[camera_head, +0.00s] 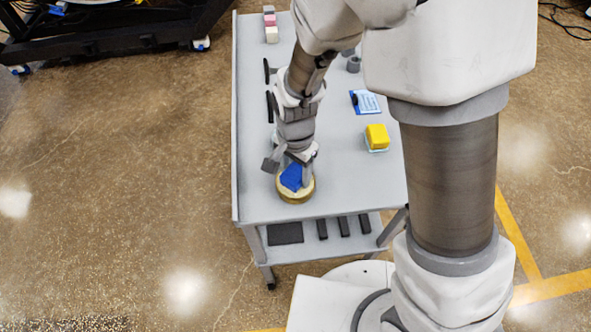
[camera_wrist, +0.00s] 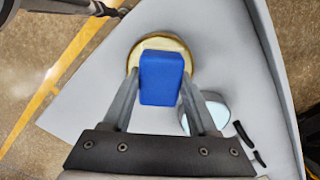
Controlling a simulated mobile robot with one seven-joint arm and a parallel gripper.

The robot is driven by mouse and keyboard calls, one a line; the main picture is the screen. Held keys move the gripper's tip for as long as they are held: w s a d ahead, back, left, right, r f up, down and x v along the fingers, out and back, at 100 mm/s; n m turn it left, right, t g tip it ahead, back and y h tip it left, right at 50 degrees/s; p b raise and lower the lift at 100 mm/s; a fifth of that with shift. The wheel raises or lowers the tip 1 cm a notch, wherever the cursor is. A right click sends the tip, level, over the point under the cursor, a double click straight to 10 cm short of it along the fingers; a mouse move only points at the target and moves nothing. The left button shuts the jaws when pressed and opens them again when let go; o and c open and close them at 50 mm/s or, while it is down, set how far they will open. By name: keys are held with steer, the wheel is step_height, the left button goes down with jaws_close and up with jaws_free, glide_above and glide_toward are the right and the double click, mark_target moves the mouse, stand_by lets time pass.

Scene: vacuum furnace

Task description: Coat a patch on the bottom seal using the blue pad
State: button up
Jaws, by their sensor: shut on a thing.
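The blue pad (camera_head: 291,178) is a small block between the fingers of my gripper (camera_head: 296,171). In the wrist view the pad (camera_wrist: 161,78) sits between both fingers, which are shut on it. It is over a round gold-coloured tin (camera_head: 297,198) near the front left of the cart top. The tin's rim (camera_wrist: 134,58) shows around the pad in the wrist view. The pad covers much of the tin's middle, and I cannot tell whether it touches what is inside. I cannot make out the bottom seal in either view.
The grey cart (camera_head: 345,195) holds a yellow block (camera_head: 377,136), a blue clipboard (camera_head: 367,102), black tools (camera_head: 269,107) and small pink and white blocks (camera_head: 271,28). A pale round dish (camera_wrist: 210,108) is right of the tin. A black-framed machine (camera_head: 100,28) stands at the upper left.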

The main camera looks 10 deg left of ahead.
mark_target(296, 172)
stand_by(0.6)
step_height(296, 172, up, 7)
steer(key=p, duration=0.6)
stand_by(0.8)
steer(key=w+d+n, duration=0.2)
steer(key=w+d, duration=0.2)
steer(key=d, duration=0.3)
steer(key=w+d+r+n, duration=0.1)
steer(key=w+d, duration=0.3)
steer(key=d, duration=0.3)
steer(key=w+d+n, duration=0.2)
steer(key=w+d, duration=0.2)
steer(key=d, duration=0.3)
steer(key=shift+w+d+r, duration=0.1)
steer(key=shift+r, duration=1.3)
steer(key=shift+w+d+r, duration=0.1)
steer(key=shift+r, duration=1.3)
